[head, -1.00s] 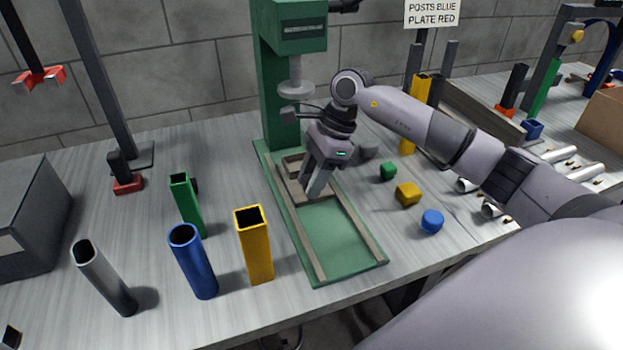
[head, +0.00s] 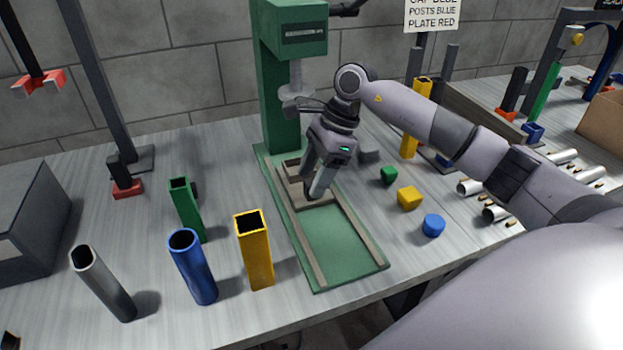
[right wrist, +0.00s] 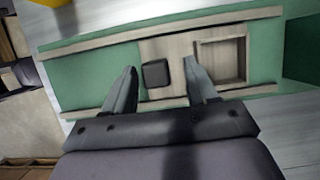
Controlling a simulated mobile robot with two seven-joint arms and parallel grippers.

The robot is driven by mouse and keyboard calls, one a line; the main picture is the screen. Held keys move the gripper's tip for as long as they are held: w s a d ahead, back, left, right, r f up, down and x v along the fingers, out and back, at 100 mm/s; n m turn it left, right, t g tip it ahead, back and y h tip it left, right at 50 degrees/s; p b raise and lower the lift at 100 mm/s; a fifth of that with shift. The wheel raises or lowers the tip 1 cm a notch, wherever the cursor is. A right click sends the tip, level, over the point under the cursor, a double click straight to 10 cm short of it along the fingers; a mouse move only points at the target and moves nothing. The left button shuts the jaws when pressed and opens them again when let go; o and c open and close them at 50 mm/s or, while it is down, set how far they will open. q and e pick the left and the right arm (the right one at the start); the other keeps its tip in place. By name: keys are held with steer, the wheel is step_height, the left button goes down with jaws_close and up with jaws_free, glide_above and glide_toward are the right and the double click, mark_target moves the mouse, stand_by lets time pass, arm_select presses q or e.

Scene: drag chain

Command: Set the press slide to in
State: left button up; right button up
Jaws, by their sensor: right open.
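The green press (head: 282,90) stands at the back middle of the table. Its green base (head: 345,245) runs toward the front edge between two rails. The press slide (head: 292,176) is a pale brown plate at the rear part of the rails, near the press column. The right wrist view shows the slide (right wrist: 175,50) with a square recess and a dark square knob (right wrist: 156,73). My right gripper (head: 314,194) is over the slide, pointing down. In the wrist view its open fingers (right wrist: 160,68) are on either side of the knob, with visible gaps. My left gripper is not seen.
Green (head: 187,210), blue (head: 193,268), yellow (head: 254,252) and grey (head: 103,284) tubes stand left of the base. A green block (head: 389,175), a yellow block (head: 409,198) and a blue piece (head: 433,225) lie to its right. The front of the base is clear.

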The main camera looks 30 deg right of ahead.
steer(key=v, duration=0.5)
steer(key=shift+d+r, duration=0.15)
steer(key=shift+r, duration=0.2)
steer(key=shift+s, duration=0.1)
